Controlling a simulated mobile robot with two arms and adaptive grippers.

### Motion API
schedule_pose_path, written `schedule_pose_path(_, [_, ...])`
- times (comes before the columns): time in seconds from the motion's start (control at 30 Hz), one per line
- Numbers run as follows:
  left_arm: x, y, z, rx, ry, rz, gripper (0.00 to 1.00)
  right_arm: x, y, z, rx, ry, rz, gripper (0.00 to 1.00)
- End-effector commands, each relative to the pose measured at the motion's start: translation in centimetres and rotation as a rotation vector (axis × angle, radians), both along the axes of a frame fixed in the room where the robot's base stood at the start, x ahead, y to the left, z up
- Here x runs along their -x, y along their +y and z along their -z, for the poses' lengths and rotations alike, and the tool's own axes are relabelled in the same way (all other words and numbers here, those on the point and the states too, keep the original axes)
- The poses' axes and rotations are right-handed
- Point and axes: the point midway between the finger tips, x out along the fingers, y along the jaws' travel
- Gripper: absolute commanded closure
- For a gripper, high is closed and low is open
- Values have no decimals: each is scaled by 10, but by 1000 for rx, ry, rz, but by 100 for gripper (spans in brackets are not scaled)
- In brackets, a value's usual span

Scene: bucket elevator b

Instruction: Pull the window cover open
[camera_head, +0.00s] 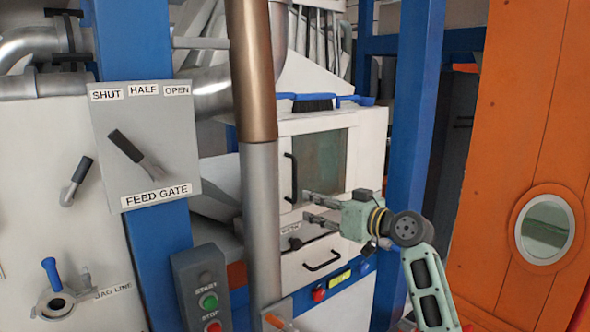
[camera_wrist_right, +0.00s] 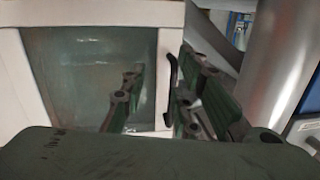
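The window cover (camera_head: 322,160) is a white-framed panel with a murky greenish pane on the white machine in the head view. It appears closed. Its black upright handle (camera_head: 290,178) is on the left side of the frame. My right gripper (camera_head: 306,205) is open and empty, with its fingers pointing left, just right of the handle's lower end. In the right wrist view the pane (camera_wrist_right: 90,75) is on the left, and the handle (camera_wrist_right: 171,85) shows in the gap between the open fingers (camera_wrist_right: 162,65). Contact cannot be told. My left gripper is not in view.
A thick vertical pipe (camera_head: 262,205) stands just left of the handle. A brush (camera_head: 315,103) with a blue handle lies above the cover. A drawer handle (camera_head: 322,262) is below. A blue post (camera_head: 412,110) and an orange panel (camera_head: 520,120) stand to the right.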

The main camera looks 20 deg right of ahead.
Motion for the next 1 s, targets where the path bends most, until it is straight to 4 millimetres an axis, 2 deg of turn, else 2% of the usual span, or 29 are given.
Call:
schedule_pose_path(0.03, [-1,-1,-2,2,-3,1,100,7,2,-30,7,-45,-21,72])
schedule_pose_path(0.1, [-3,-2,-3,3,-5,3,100,15,5,-55,16,-86,-45,72])
schedule_pose_path(0.2, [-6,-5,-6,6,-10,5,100,18,9,-73,19,-113,-62,72])
schedule_pose_path(0.4, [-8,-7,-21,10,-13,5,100,-2,23,-79,17,-118,-66,72])
schedule_pose_path(0.7, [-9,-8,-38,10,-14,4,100,-38,44,-76,17,-117,-64,72])
schedule_pose_path(1.0, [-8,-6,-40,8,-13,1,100,-46,48,-73,20,-118,-63,72])
